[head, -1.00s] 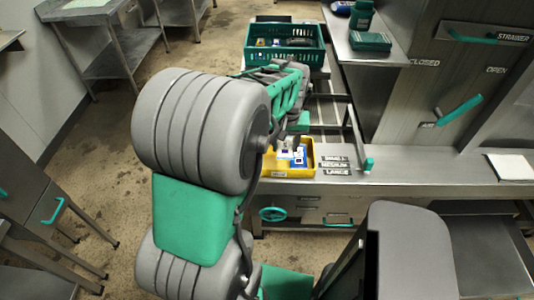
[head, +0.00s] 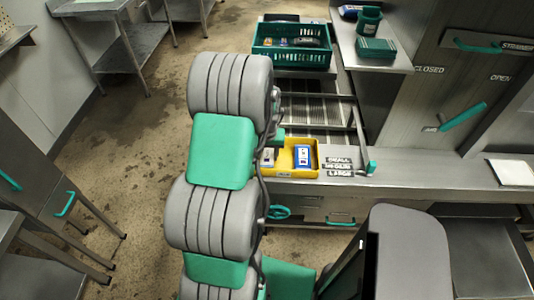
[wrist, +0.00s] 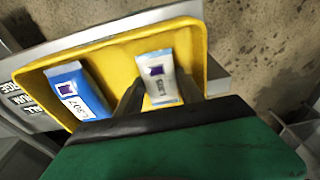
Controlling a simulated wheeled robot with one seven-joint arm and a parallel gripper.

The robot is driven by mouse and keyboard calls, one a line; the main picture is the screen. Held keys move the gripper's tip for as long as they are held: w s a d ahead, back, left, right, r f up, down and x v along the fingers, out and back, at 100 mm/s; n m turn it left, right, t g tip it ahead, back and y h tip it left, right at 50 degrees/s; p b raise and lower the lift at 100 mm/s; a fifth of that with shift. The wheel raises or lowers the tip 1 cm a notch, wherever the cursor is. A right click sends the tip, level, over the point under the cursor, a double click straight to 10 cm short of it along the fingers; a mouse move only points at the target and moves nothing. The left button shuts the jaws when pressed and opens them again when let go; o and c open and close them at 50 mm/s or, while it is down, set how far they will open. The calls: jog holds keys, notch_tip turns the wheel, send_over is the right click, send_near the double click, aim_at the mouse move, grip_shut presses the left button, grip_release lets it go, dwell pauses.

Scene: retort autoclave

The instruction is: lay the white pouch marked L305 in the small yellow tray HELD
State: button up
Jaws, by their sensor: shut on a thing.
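The small yellow tray (head: 316,160) sits at the left end of the steel bench; its floor and rim fill much of the wrist view (wrist: 108,62). A white pouch (wrist: 160,72) with a purple square and a small printed code, hard to read, is between the dark fingers of my gripper (wrist: 159,92). My gripper is shut on it, within the tray's outline; whether the pouch touches the floor I cannot tell. A blue pouch (wrist: 74,88) marked L307 lies beside it, also visible in the head view (head: 303,155). My arm hides the gripper in the head view.
Size labels (head: 339,167) lie on the bench right of the tray. A green crate (head: 291,60) with several pouches stands behind, past a slatted rack (head: 318,110). A green box (head: 376,48) is on the shelf. A white pad (head: 512,172) lies at the bench's right.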

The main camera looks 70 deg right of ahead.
aim_at(267, 160)
jog(key=o, duration=1.4)
jog(key=shift+f, duration=0.1)
jog(key=shift+r, duration=0.45)
notch_tip(267, 160, up, 11)
jog(key=a+b, duration=0.2)
jog(key=w+a+r+n+t, duration=0.1)
jog(key=w+a+r+n, duration=0.2)
jog(key=w+a, duration=0.6)
jog(key=w+a+r+n, duration=0.3)
jog(key=w+a, duration=0.3)
jog(key=w, duration=0.5)
jog(key=w+a+n, duration=0.1)
jog(key=a+n, duration=0.2)
jog(key=a, duration=0.7)
jog(key=w+a+r+n+t+y, duration=0.1)
jog(key=a+n, duration=0.2)
jog(key=a, duration=0.7)
jog(key=w+a+n+t, duration=0.1)
jog(key=a+n, duration=0.2)
jog(key=a, duration=0.7)
jog(key=shift+a+r+n+y, duration=0.15)
jog(key=shift+r+n+y, duration=0.15)
jog(key=shift+r+y, duration=0.1)
